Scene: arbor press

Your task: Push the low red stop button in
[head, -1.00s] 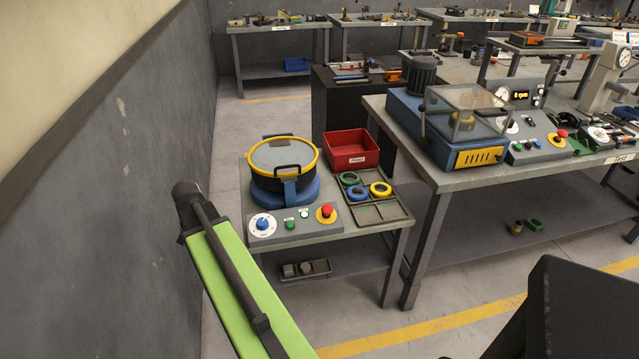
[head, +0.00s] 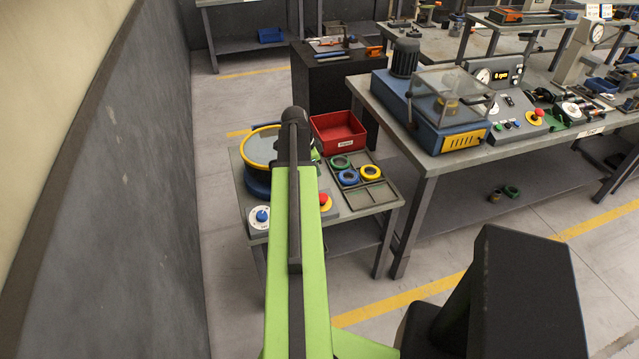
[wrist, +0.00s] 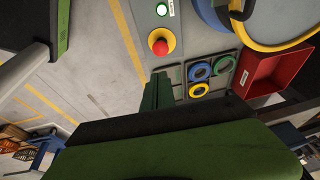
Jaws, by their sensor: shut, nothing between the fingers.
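The low red stop button (head: 324,200) sits on a yellow collar on the small table's control panel, just right of my arm in the head view. It stands fully clear in the wrist view (wrist: 160,46), in the upper middle. My gripper (wrist: 160,78) is shut and empty, its dark green fingers pointing up the picture towards the button, with a gap between them in the picture. How high the fingers are above the panel I cannot tell. In the head view the fingers are hidden behind my green arm, which also covers the middle of the panel.
A yellow-rimmed pot (head: 258,150), a red bin (head: 338,131) and a tray (head: 377,195) with coloured rings share the small table. A blue dial (head: 262,216) is left of my arm. Another red button (head: 537,115) is on the larger bench at right. A wall (head: 120,230) stands left.

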